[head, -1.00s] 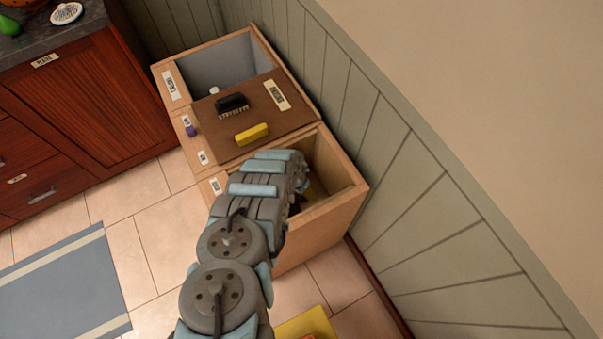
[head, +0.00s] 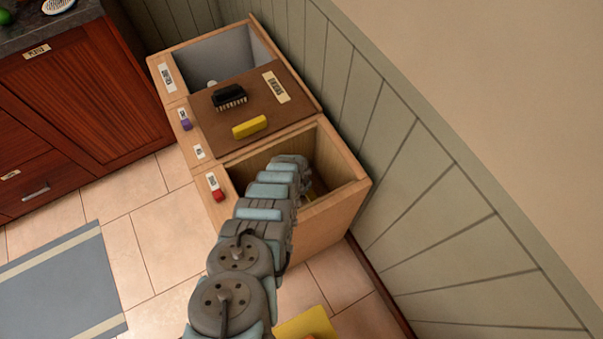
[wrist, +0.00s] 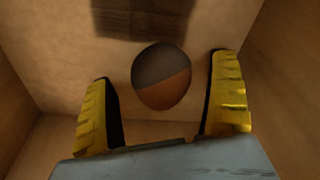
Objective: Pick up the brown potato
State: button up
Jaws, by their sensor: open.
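The brown potato (wrist: 163,78) shows in the wrist view as a rounded brown shape, dark on its upper half, inside a wooden bin. My gripper (wrist: 168,95) is open, with one yellow-padded finger on each side of the potato in the picture. No contact with the potato shows, and I cannot tell the remaining depth between them. In the head view my arm reaches down into the front open compartment of the wooden bin (head: 335,205). The potato is hidden there, and only a bit of my gripper's yellow shows inside.
The compartment's wooden walls stand close around my gripper. A brown lid (head: 225,130) beside the opening carries a black brush-like object (head: 229,96) and a yellow block (head: 250,127). Another open compartment (head: 225,62) lies at the back. A panelled wall (head: 400,170) runs along the right.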

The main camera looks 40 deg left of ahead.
jog(key=shift+f, duration=0.1)
jog(key=c, duration=1.5)
